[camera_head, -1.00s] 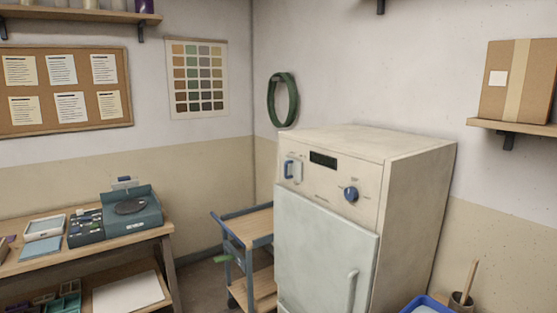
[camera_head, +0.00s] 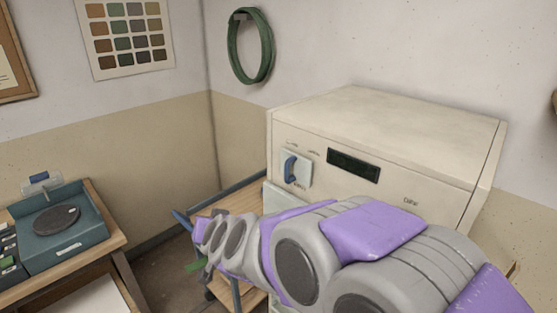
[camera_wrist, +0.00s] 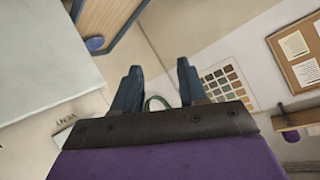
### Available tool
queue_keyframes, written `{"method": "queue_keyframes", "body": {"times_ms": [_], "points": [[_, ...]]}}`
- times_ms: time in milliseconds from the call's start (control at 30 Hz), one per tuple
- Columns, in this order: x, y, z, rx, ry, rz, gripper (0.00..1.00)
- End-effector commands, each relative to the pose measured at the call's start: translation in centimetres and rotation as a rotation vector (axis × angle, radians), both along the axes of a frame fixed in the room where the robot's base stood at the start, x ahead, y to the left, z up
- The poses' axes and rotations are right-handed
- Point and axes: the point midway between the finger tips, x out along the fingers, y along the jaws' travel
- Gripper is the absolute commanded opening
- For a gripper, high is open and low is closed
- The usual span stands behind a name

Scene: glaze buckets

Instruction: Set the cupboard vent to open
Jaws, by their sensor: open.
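The cream cupboard (camera_head: 380,140) stands at the right in the head view. The vent control, a blue lever on a pale plate (camera_head: 291,169), is on its front panel, left of a dark display (camera_head: 353,165). The lever appears roughly upright; its label is too small to read here. In the wrist view, a "VENT" label (camera_wrist: 66,130) shows at the lower left, near the cupboard's pale door (camera_wrist: 40,65). My gripper (camera_wrist: 158,72) is open and empty, with nothing between its two dark fingers nearby. My arm hides the lower front of the cupboard in the head view.
A wooden-topped trolley (camera_head: 225,200) stands left of the cupboard, partly behind my arm. A bench with a blue-green device (camera_head: 62,232) is at the lower left. A green hoop (camera_head: 250,45) and a colour chart (camera_head: 130,35) hang on the walls.

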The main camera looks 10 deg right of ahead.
Motion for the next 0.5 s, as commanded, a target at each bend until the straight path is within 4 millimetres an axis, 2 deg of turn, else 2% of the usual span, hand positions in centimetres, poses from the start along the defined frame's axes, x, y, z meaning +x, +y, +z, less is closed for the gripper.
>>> {"method": "queue_keyframes", "body": {"times_ms": [33, 100, 233, 367, 500], "points": [[1.5, 0.3, 1.0, 0.002, -0.042, -0.052, 0.42], [3.5, -0.1, 1.7, -0.012, -0.108, -0.145, 0.42], [5.9, -1.3, 2.5, -0.076, -0.214, -0.330, 0.42], [6.6, -2.8, 2.9, -0.194, -0.304, -0.518, 0.42], [5.3, -4.9, 3.3, -0.347, -0.375, -0.698, 0.42]]}}
